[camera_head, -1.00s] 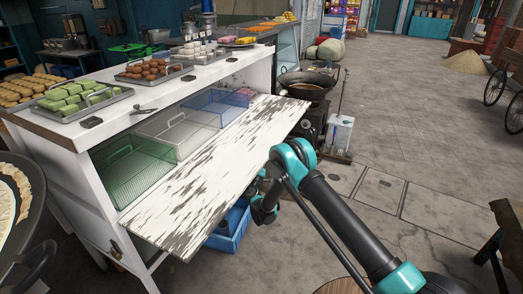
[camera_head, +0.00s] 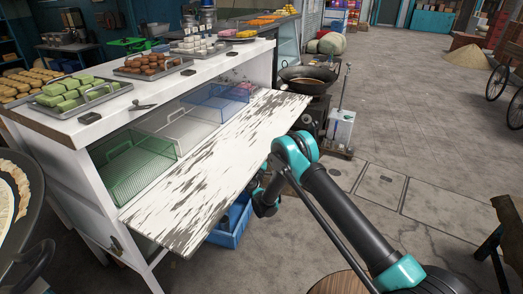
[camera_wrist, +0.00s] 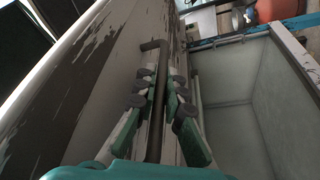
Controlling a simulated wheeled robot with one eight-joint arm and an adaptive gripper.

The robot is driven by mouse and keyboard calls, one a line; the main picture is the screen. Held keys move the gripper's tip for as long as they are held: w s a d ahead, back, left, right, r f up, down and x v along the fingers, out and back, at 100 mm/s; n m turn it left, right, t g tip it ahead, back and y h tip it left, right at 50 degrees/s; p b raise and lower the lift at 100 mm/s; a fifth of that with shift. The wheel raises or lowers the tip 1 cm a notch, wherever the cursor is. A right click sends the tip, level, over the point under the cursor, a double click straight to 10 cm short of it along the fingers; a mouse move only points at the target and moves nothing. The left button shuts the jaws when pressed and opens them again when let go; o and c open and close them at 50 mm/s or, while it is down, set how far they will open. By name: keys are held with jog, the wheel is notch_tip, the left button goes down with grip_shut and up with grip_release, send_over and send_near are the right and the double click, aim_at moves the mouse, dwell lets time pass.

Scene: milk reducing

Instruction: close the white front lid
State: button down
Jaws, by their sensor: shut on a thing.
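The white front lid (camera_head: 215,165) is a flat panel with worn, flaking paint. In the head view it stands open, sloping out and down from the front of the white counter (camera_head: 70,190). In the wrist view its flaked surface (camera_wrist: 105,70) runs along the left. My gripper (camera_wrist: 160,88) is shut on a dark bar handle (camera_wrist: 157,110) that runs between its fingers beside the lid. In the head view my gripper is hidden under the lid, behind my arm.
Green (camera_head: 140,170), clear (camera_head: 185,130) and blue (camera_head: 217,103) baskets sit inside the counter opening. A blue crate (camera_head: 232,225) is on the floor below the lid. A wok (camera_head: 308,76) stands beyond the counter's far end. Open floor lies to the right.

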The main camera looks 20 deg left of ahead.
aim_at(261, 140)
jog(key=shift+d+r+n, duration=0.15)
jog(key=shift+r+n, duration=0.25)
jog(key=shift+r, duration=0.45)
notch_tip(261, 140, up, 8)
jog(key=n+g, duration=0.1)
jog(key=n, duration=0.3)
jog(key=shift+f+g, duration=0.1)
jog(key=shift+g, duration=0.3)
jog(key=w+a+r+n+g+h, duration=0.1)
jog(key=a+r+n+g+h, duration=0.2)
jog(key=a+r+n, duration=0.8)
jog(key=shift+w+a+r+g, duration=0.15)
jog(key=shift+a+r+g, duration=0.25)
jog(key=shift+a+r, duration=3.1)
jog(key=shift+a+f, duration=0.1)
jog(key=shift+a, duration=0.15)
